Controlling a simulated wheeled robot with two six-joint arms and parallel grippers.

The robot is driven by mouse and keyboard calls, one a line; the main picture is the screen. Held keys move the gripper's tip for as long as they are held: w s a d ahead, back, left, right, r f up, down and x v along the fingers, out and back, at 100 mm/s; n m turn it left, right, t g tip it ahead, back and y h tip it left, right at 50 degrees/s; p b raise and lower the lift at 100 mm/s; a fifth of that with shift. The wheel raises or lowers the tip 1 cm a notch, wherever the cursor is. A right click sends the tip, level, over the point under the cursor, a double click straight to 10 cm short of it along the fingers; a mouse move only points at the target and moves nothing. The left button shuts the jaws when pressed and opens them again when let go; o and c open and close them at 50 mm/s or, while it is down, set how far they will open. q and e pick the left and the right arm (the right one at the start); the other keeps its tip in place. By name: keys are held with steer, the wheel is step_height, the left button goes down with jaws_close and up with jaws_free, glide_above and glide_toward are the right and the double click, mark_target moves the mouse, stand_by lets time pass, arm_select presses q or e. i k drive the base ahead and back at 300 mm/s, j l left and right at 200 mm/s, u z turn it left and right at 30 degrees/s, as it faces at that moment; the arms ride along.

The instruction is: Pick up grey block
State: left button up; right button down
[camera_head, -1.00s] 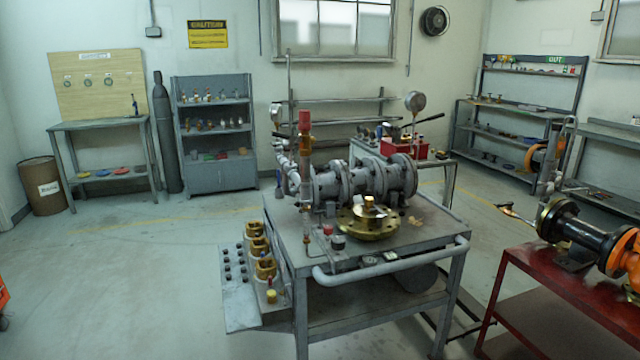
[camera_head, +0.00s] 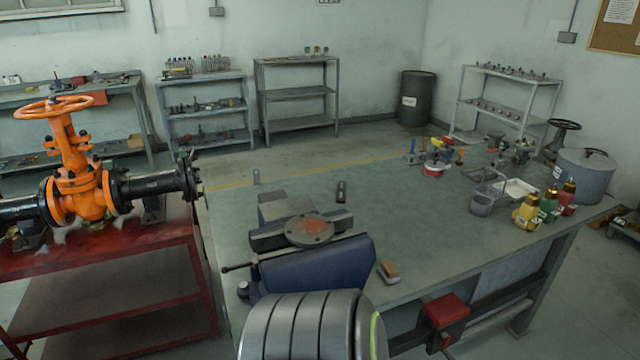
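No plain grey block stands out clearly. The closest candidates lie on the grey-green workbench (camera_head: 410,231). One is a small block (camera_head: 388,272) with a brown and pale surface, just right of the blue vise (camera_head: 315,268). Another is a small dark upright piece (camera_head: 341,191) behind the vise. I cannot tell which one is the grey block. Neither of my grippers is in view.
A round rusty flange (camera_head: 310,230) sits on the vise. A red table (camera_head: 150,245) with an orange valve (camera_head: 75,180) is left. The bench middle is mostly clear.

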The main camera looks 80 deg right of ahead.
mark_target(387, 271)
steer(key=z, duration=2.1)
